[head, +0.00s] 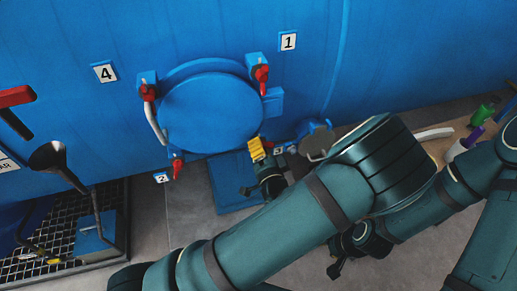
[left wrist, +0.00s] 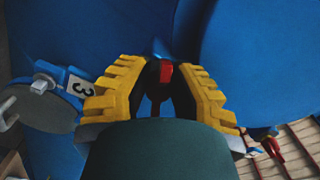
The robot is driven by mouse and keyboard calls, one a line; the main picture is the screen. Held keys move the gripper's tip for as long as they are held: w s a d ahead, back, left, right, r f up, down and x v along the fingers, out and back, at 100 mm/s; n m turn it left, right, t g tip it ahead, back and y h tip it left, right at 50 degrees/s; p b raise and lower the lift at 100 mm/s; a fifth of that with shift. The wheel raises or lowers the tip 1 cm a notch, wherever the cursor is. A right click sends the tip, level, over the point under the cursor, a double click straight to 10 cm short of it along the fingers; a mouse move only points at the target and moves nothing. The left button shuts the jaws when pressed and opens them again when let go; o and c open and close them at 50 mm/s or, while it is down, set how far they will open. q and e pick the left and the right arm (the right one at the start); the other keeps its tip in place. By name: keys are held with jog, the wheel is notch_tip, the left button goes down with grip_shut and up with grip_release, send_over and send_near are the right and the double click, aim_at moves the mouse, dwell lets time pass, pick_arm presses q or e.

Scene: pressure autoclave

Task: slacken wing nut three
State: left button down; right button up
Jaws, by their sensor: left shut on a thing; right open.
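The round blue door (head: 211,112) of the autoclave carries red wing nuts at its rim. The label 3 (head: 278,150) is at the door's lower right; it also shows in the left wrist view (left wrist: 80,86). My left gripper (head: 257,149), with yellow fingers, is at the door's lower right edge beside this label. In the left wrist view its fingers (left wrist: 160,85) are shut on red wing nut three (left wrist: 166,73), which shows between them. In the head view the gripper hides that nut. My right gripper (head: 335,270) is open, low in the head view, away from the door.
Other red wing nuts are at label 1 (head: 289,41), label 4 (head: 105,72) and label 2 (head: 161,178). A round grey-lidded fitting (head: 316,142) is just right of my left gripper. A funnel (head: 48,155) stands left over a grating (head: 45,237).

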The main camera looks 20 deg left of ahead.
pick_arm(q)
jog(key=n+b, duration=0.1)
jog(key=n, duration=0.3)
jog(key=shift+w+f+b, duration=0.1)
jog(key=shift+b, duration=0.3)
jog(key=shift+d+n+b, duration=0.1)
jog(key=shift+n+b, duration=0.4)
jog(key=shift+n, duration=0.8)
jog(key=c, duration=0.8)
grip_release()
jog(key=shift+d, duration=0.1)
jog(key=v, duration=1.2)
